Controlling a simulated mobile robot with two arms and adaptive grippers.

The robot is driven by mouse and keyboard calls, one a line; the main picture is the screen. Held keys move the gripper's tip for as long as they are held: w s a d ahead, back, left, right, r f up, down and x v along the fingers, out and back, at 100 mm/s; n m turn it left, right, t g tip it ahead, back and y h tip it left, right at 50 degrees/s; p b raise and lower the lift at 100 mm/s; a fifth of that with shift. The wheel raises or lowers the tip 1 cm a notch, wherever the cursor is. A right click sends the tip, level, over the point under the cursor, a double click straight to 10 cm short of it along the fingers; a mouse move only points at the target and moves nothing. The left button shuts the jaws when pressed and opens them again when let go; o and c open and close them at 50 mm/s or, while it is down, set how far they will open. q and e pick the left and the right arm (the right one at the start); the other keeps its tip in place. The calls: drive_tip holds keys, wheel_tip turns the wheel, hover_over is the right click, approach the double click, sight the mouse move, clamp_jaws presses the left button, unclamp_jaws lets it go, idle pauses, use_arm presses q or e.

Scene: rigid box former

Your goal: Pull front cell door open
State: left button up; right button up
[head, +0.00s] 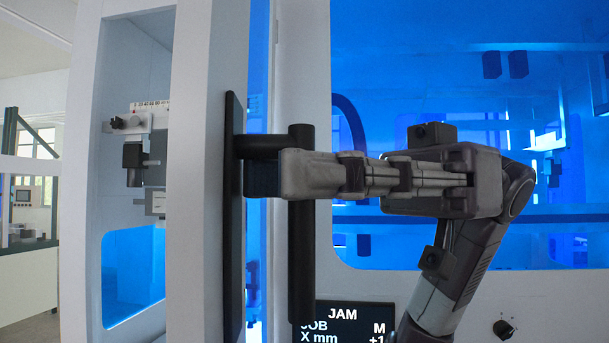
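The front cell door shows as a white frame post (194,200), seen nearly edge-on, with a blue-lit gap between it and the white frame to its right, so it looks partly open. A black mounting plate (232,285) on the post carries the black bar handle (302,255), which stands upright, out to the right. My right gripper (268,177) reaches in from the right at the handle's upper part. Its near finger crosses in front of the bar. The far finger is hidden, so I cannot tell whether it grips the bar. My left gripper is out of view.
The white cell frame (318,60) holds a blue-tinted window at right. A black display (343,322) reading JAM and a black knob (503,329) sit below it. Left of the door post, equipment (133,160) shows inside a white frame. A room opens at far left.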

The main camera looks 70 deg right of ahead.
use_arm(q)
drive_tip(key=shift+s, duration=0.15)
use_arm(e)
drive_tip(key=v, duration=1.2)
idle(0.3)
